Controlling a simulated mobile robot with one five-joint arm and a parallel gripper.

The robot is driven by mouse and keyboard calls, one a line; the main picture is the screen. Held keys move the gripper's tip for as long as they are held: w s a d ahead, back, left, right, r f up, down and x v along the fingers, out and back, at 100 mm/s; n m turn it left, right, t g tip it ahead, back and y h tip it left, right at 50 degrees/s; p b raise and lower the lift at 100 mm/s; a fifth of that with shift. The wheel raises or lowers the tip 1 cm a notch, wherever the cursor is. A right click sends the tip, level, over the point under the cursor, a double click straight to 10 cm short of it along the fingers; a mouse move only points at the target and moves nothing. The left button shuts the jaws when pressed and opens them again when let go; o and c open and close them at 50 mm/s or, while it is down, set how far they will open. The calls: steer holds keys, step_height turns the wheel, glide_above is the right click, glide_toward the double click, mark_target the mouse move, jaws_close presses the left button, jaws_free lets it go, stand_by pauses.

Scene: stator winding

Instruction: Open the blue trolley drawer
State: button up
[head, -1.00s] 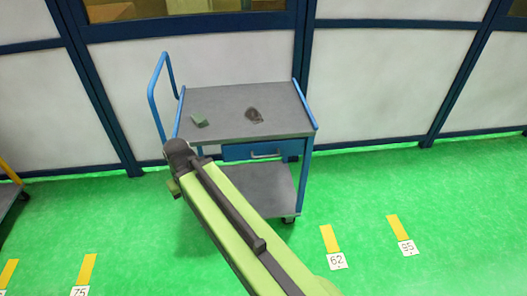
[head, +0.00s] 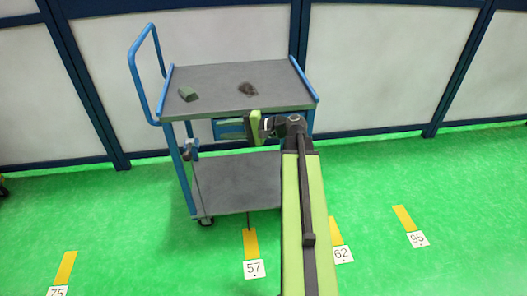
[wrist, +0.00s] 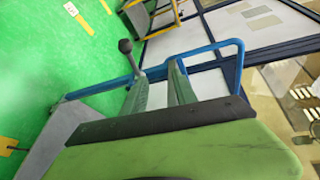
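The blue trolley (head: 240,185) stands against the wall panels, with a grey top and a grey lower shelf. A strip of the blue drawer's front (head: 229,129) shows under the top in the head view; my gripper and arm hide the rest, and I cannot make out its handle. My gripper (head: 240,127) is in front of the drawer, pointing left; I cannot tell if it touches. In the wrist view, the two green fingers (wrist: 158,92) stand apart with a pale gap between them. The trolley's blue push handle (wrist: 230,45) shows beyond them.
A green block (head: 188,94) and a dark lump (head: 247,89) lie on the trolley top. Blue-framed wall panels (head: 385,70) stand behind. The green floor (head: 430,200) is clear to the right, with yellow floor markers (head: 250,242).

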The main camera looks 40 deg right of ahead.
steer(key=s+d+f+m+t+h+b, duration=0.1)
steer(key=s+d+f+m+h+b, duration=0.15)
steer(key=s+d, duration=0.4)
steer(key=s+d+f+m+t+h+b, duration=0.1)
steer(key=s+d+f+t+b, duration=0.15)
steer(key=d, duration=0.65)
steer(key=s+d+f+m+h+b, duration=0.2)
steer(key=s+d+f, duration=0.25)
steer(key=d, duration=0.35)
steer(key=shift+n, duration=0.25)
steer(key=b+x, duration=0.1)
steer(key=x, duration=0.4)
steer(key=b+x, duration=0.1)
steer(key=x, duration=0.5)
steer(key=r+x, duration=0.1)
steer(key=x, duration=0.5)
steer(key=shift+w+a+b, duration=0.2)
steer(key=shift+a+b, duration=0.2)
jaws_close()
